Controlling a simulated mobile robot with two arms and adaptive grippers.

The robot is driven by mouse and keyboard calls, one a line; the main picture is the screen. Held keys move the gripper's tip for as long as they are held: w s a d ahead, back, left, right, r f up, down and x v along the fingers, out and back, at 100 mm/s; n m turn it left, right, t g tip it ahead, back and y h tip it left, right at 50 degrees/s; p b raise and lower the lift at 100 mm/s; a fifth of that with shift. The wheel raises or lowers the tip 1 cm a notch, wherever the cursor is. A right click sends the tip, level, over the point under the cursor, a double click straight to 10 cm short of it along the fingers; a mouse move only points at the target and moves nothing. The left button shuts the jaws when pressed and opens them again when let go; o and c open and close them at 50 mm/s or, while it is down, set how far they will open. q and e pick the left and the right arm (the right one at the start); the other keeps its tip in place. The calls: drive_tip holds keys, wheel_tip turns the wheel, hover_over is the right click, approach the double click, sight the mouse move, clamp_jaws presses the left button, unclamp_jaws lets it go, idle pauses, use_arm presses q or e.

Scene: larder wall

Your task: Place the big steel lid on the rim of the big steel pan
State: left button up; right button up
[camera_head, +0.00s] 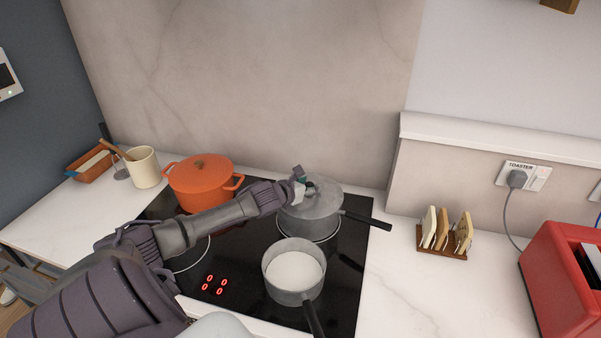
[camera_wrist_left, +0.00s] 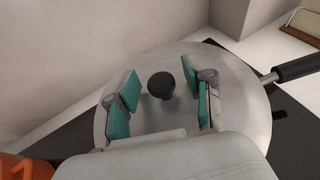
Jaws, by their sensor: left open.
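The big steel lid (camera_head: 323,205) is grey and round with a dark knob. It lies over the big steel pan (camera_head: 309,227) at the back right of the hob, and the pan's black handle (camera_head: 368,221) points right. My left gripper (camera_head: 305,189) is over the lid. In the left wrist view its teal-padded fingers (camera_wrist_left: 163,100) are open, one on each side of the black knob (camera_wrist_left: 161,86), with gaps between. The lid (camera_wrist_left: 180,62) hides most of the pan there. I cannot tell whether the lid sits evenly on the rim. My right gripper is not in view.
A smaller steel pan (camera_head: 295,270) with white contents stands in front on the black hob (camera_head: 345,275). An orange pot (camera_head: 201,184) is left of my gripper. A toast rack (camera_head: 443,233) and red toaster (camera_head: 563,275) stand right. The counter (camera_head: 400,290) between is clear.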

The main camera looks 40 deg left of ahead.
use_arm(q)
drive_tip(key=b+v, duration=0.1)
drive_tip(key=v, duration=1.1)
drive_tip(key=shift+f, duration=0.2)
